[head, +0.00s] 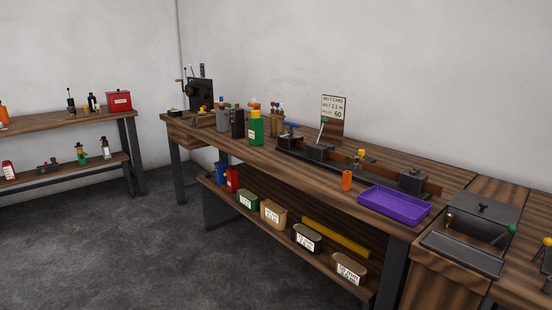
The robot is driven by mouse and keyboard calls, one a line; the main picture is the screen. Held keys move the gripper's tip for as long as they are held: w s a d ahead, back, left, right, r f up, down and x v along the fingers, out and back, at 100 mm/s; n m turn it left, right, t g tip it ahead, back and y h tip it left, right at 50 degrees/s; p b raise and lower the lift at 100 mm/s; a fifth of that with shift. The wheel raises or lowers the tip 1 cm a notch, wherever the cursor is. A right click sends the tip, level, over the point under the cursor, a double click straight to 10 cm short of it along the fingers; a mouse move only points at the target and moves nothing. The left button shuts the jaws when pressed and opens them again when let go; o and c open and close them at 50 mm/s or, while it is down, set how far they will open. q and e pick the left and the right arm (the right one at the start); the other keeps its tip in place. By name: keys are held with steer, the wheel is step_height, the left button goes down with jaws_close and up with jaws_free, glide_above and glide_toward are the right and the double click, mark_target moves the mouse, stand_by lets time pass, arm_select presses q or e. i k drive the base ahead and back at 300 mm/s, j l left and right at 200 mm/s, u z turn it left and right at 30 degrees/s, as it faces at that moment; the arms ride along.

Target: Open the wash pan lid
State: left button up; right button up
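A dark metal pan, which looks like the wash pan (460,255), is set into the wooden bench at the lower right. A dark flat lid (470,219) with a small knob on top lies over its back part. The front part shows a dark, rimmed surface. I cannot tell how far the lid covers the pan or whether it is fully shut. A brass-coloured piece and a green-topped piece stand at the pan's left and right sides. Neither of my grippers is in view.
A purple tray (395,218) sits left of the pan, with an orange block (347,180) beside it. A long dark belt fixture (320,152) and several bottles stand farther back. The grey floor (130,245) is open at front left.

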mark_target(501, 213)
steer(key=z, duration=1.25)
